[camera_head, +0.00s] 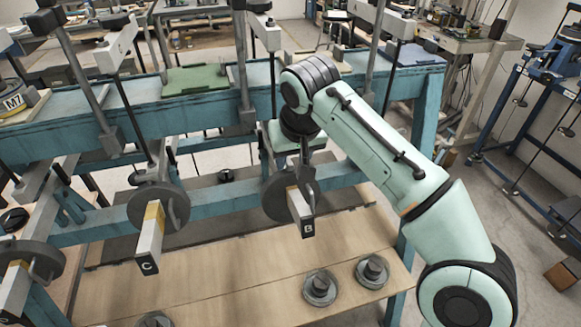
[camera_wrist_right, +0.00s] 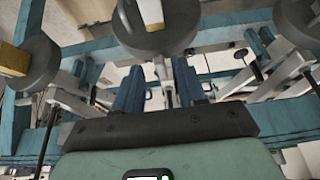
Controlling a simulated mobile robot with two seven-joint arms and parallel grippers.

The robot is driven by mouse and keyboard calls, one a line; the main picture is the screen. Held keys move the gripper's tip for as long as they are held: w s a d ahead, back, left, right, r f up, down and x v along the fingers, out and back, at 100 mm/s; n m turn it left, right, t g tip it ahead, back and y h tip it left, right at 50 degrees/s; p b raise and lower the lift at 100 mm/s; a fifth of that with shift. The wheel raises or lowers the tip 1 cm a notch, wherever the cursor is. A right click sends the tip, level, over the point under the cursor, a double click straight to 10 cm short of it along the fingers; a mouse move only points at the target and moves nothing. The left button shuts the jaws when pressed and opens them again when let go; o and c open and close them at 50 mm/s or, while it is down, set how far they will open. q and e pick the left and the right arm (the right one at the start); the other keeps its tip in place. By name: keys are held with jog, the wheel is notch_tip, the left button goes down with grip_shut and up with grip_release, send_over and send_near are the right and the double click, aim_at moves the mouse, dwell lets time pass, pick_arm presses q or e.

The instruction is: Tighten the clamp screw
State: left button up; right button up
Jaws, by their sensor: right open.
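A lever arm marked B (camera_head: 301,215) with a yellow band sticks out through a dark round weight (camera_head: 277,196) below the teal beam. My right gripper (camera_head: 304,158) hangs from above behind and beside this weight, partly hidden by my wrist. In the right wrist view my right gripper (camera_wrist_right: 160,80) has its two blue fingers apart, with nothing clearly held. A round weight (camera_wrist_right: 135,38) with a pale, yellow-banded lever shows just past the fingertips. My left gripper is not in view.
A lever marked C (camera_head: 150,248) with its own weight (camera_head: 172,207) stands to the left. The teal beam (camera_head: 195,112) and upright posts crowd the space around my wrist. Loose round weights (camera_head: 320,288) lie on the wooden board (camera_head: 225,290), which is otherwise fairly clear.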

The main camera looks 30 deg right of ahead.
aim_at(288, 165)
jog(key=shift+x, duration=1.15)
grip_shut()
